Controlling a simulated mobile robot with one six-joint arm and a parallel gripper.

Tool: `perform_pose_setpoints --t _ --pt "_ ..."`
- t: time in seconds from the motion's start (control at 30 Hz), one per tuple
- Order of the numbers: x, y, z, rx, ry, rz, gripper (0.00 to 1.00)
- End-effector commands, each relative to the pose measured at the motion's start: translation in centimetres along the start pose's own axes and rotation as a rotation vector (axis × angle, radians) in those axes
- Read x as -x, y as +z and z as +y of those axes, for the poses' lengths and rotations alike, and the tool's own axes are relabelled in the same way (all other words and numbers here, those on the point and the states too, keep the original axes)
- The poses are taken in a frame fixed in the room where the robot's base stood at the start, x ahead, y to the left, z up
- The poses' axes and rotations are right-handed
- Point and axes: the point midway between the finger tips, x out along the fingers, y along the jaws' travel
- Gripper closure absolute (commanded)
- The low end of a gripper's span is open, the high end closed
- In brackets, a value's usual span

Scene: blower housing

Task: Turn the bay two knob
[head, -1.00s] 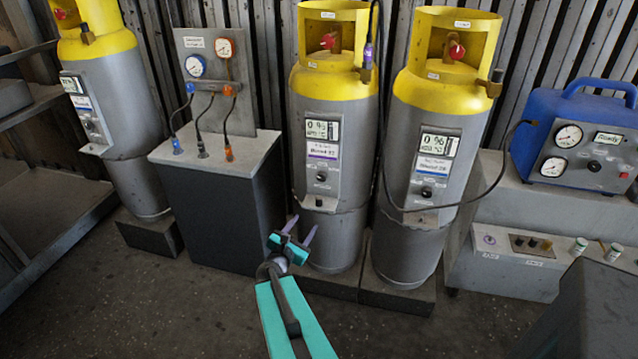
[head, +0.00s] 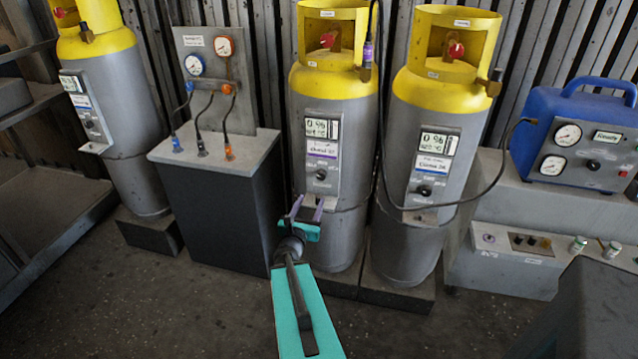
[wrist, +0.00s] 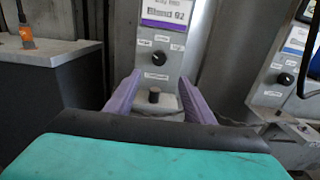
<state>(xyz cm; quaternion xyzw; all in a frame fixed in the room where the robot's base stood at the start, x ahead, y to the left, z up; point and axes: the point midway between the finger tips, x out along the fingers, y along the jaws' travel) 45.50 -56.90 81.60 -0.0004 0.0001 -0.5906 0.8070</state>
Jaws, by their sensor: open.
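The middle cylinder (head: 334,234), grey with a yellow collar, has a panel with a display, a purple-striped label and a round black knob (head: 321,174). In the wrist view this knob (wrist: 158,58) sits below a label reading about "Blend 92". I see no legible bay number.
The right cylinder (head: 405,236) has a similar knob (head: 424,190), and a black hose hangs between the two cylinders. A grey cabinet (head: 225,215) with gauges stands left. A blue machine (head: 575,135) stands right. The floor in front is clear.

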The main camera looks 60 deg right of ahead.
Motion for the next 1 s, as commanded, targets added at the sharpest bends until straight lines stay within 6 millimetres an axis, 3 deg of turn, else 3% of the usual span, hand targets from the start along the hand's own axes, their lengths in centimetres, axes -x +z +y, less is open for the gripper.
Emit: perform_pose_setpoints --t 0.5,1.0 --pt "-2.7 -0.3 0.0 -0.002 -0.001 -0.002 0.51" --pt "-3.6 -0.4 -0.1 -0.001 -0.009 0.003 0.51"
